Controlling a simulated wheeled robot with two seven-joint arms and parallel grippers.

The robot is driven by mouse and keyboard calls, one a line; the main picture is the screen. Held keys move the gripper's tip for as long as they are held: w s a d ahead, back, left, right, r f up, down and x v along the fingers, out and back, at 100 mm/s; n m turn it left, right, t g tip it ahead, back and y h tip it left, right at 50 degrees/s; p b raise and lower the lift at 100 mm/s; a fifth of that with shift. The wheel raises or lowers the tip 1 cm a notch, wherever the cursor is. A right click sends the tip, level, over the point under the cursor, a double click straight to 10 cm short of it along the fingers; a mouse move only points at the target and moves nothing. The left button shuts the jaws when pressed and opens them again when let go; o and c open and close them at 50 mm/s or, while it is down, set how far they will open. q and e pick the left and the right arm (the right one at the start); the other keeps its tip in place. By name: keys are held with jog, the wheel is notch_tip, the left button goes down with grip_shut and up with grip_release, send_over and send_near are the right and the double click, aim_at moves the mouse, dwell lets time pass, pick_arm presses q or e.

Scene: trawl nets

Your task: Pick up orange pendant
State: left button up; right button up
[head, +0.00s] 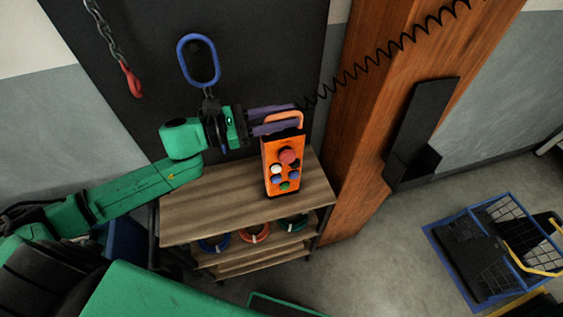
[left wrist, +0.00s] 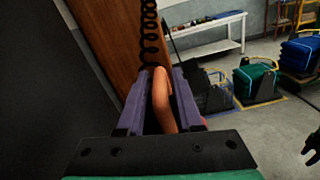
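The orange pendant (head: 272,163), a control box with red, white, blue and green buttons and an orange loop handle (head: 285,118), is upright at the wooden bench top. I cannot tell whether its base touches the wood. My left gripper (head: 278,120) is at the handle, its purple fingers on either side of it. In the left wrist view, the handle (left wrist: 164,100) lies between the fingers of the left gripper (left wrist: 162,90), with a dark gap on its left side, so the gripper looks open.
The wooden bench (head: 215,212) has lower shelves with coloured rings. A black coiled cable (head: 385,55) runs up right past a wooden post (head: 365,130). A blue hook ring (head: 198,60) hangs near my left wrist. A blue-framed crate (head: 468,208) stands on the floor at right.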

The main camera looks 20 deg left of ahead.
pick_arm(q)
grip_shut()
jog(key=shift+d, duration=0.1)
jog(key=shift+r, duration=0.15)
dwell(0.9)
